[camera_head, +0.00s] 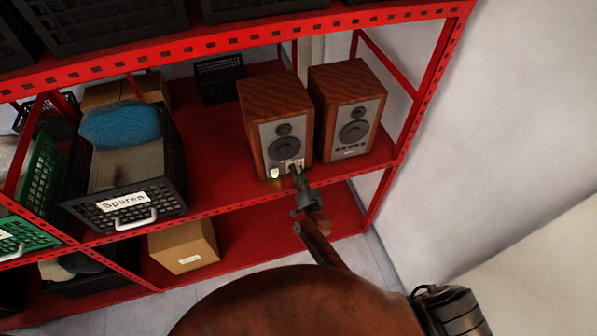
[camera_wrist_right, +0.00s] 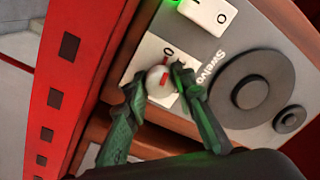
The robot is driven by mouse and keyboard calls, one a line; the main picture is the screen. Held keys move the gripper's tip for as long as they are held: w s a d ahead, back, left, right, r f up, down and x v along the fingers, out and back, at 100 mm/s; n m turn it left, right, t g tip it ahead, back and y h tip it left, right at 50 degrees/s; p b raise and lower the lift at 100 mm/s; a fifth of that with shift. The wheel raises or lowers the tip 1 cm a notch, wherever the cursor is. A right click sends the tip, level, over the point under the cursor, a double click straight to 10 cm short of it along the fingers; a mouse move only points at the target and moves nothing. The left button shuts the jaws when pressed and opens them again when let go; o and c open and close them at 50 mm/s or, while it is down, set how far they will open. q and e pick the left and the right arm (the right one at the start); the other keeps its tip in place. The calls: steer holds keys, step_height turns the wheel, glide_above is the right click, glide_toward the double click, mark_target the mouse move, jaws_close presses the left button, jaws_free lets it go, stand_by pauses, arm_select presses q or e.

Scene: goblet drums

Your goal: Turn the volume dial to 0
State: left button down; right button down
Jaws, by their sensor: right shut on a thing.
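The volume dial (camera_wrist_right: 156,84) is a small pale knob with a red mark, on a white plate (camera_wrist_right: 148,50) on the front of the left wooden speaker (camera_head: 274,103). A "0" is printed on the plate, above the knob in the right wrist view. Red shows on the knob and near the "0"; the exact setting is hard to read. My right gripper (camera_wrist_right: 160,82) is shut on the dial, one finger on each side. In the head view my right gripper (camera_head: 295,170) is at the speaker's lower front, hiding the dial. My left gripper is not in view.
A white rocker switch (camera_wrist_right: 207,14) sits close to the dial, beside a green light. A second wooden speaker (camera_head: 347,92) stands just right. The red shelf's front edge (camera_head: 235,208) runs below, and a red shelf board is above. A black "Spares" crate (camera_head: 172,190) stands left.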

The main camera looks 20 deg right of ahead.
steer(key=shift+a+f, duration=0.1)
steer(key=c, duration=1.6)
jaws_free()
steer(key=s, duration=1.2)
steer(key=shift+d+f, duration=0.15)
steer(key=shift+d, duration=0.2)
